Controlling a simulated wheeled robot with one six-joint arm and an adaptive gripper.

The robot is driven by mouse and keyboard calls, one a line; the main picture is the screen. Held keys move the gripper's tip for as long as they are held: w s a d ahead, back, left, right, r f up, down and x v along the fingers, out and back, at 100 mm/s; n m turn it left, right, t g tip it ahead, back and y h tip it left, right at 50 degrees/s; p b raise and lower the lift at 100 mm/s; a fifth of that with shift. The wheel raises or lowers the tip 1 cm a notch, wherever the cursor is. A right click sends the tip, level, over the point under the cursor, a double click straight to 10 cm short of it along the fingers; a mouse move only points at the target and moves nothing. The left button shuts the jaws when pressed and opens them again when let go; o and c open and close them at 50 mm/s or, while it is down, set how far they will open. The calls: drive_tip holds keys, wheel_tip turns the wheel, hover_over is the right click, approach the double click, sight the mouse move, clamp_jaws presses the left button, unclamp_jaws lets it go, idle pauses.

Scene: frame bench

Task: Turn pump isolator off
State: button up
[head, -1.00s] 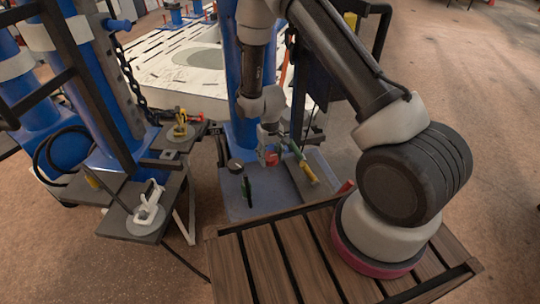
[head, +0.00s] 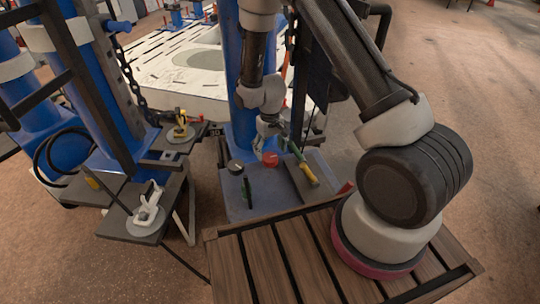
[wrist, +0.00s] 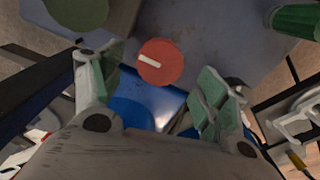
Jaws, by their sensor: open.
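A round red knob (head: 270,159) sits on the grey-blue bench plate. In the wrist view the red knob (wrist: 160,62) carries a white bar, which lies nearly level and tilts slightly down to the right. A dark knob (head: 235,166) with a pale mark stands left of it in the head view. No label shows which one is the pump isolator. My gripper (head: 267,128) is above and just behind the red knob, apart from it. In the wrist view my gripper (wrist: 161,64) is open and empty, with its green-padded fingers on either side of the red knob.
A dark green upright piece (head: 246,190) stands on the plate's near left. A blue column (head: 240,130) is close behind. Side stands with a white clamp (head: 149,210) and a yellow-red fitting (head: 181,127) are left.

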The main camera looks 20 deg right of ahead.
sight(270, 157)
wheel_tip(270, 157, up, 8)
idle(0.6)
